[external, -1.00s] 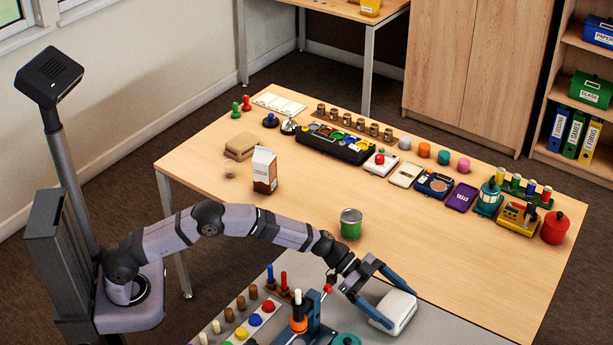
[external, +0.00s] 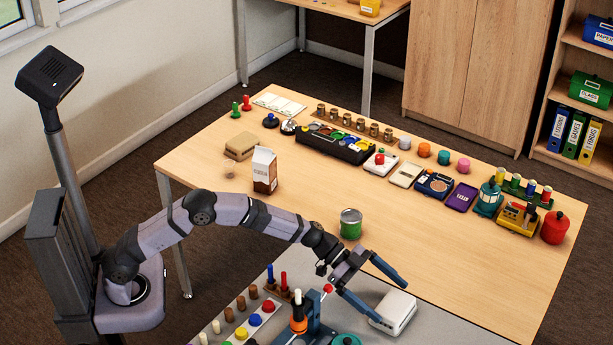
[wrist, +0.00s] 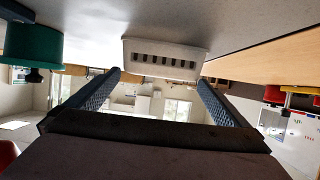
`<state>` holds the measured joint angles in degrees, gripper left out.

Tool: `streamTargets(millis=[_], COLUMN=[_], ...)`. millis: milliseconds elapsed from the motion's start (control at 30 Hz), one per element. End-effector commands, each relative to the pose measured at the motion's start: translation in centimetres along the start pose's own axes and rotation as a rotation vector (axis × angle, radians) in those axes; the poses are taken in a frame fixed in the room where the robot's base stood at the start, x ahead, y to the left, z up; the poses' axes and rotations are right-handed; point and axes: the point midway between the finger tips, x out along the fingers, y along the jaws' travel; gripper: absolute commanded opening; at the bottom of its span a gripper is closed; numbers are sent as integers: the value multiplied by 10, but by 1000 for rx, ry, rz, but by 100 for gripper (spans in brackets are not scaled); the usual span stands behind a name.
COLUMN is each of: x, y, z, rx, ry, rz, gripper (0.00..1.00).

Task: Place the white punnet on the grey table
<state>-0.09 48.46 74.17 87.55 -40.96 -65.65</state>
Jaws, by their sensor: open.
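The white punnet (external: 396,309) rests on the grey table (external: 445,331), close to the edge of the wooden table. My gripper (external: 391,301) is open and empty, a little above and behind the punnet on the arm's side. One finger reaches over the wooden table's edge and the other ends near the punnet's near side. In the wrist view the punnet (wrist: 162,62) shows its slotted side beyond and between the two spread fingers (wrist: 158,78), with a gap to each. The grey table (wrist: 90,18) fills the top of that view.
A post stand with an orange ring (external: 298,322) and a green round piece (external: 346,340) are just left of the punnet. The grey surface right of the punnet looks clear.

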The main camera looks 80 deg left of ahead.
Motion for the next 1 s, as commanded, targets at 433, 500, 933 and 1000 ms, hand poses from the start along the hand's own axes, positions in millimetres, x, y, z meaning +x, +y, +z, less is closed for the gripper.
streamTargets(millis=[433, 500, 933, 1000], x=[-71, -77, -84, -83], y=[-1, -1, 0, 0], z=[-1, 0, 0, 0], rx=[0, -1, 0, 0], ry=[1, 0, 1, 1], rz=[-2, -2, 0, 0], gripper=[100, 100, 100, 100])
